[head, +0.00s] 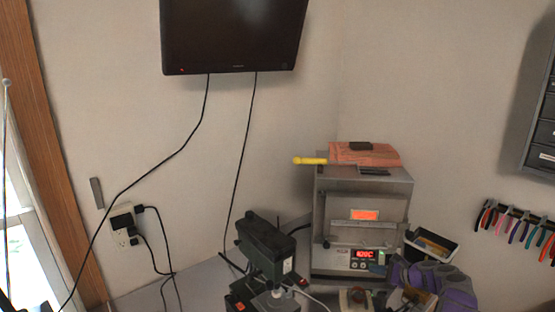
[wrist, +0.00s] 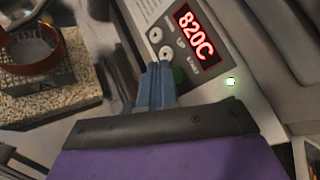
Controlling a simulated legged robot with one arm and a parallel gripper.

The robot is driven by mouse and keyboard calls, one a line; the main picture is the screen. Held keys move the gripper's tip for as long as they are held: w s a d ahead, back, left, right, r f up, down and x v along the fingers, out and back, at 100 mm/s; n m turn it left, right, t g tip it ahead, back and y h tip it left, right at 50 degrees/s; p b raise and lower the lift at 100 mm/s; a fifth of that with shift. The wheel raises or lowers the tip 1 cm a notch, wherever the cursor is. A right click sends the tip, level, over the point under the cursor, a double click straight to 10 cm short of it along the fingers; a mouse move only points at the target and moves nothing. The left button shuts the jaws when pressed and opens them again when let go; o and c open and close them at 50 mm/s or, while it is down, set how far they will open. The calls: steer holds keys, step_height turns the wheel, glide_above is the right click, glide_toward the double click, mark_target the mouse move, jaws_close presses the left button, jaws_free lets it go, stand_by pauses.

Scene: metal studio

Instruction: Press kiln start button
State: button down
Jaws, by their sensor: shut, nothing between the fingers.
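The kiln (head: 330,215) is a grey metal box on the bench at the right, with a glowing orange window in its door. Its control panel has a red display (head: 362,254), which reads 820C in the wrist view (wrist: 197,40). Two round buttons (wrist: 165,52) sit beside the display. A small white-green light (wrist: 231,81) glows farther right.
A dark machine (head: 265,250) stands left of the kiln. An orange cloth (head: 365,152) and a yellow-handled tool (head: 310,161) lie on top of the kiln. A black tray (head: 435,245) and hanging pliers (head: 515,222) are to the right. A granular block (wrist: 50,100) shows at wrist-view left.

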steer(key=shift+s+r, duration=0.35)
steer(key=shift+s, duration=0.05)
steer(key=s, duration=0.1)
steer(key=s+r, duration=0.1)
steer(key=s, duration=0.1)
steer(key=s+b, duration=0.1)
steer(key=shift+s+a+r, duration=0.3)
steer(key=shift+a+r, duration=0.05)
steer(key=shift+r, duration=0.05)
stand_by(2.1)
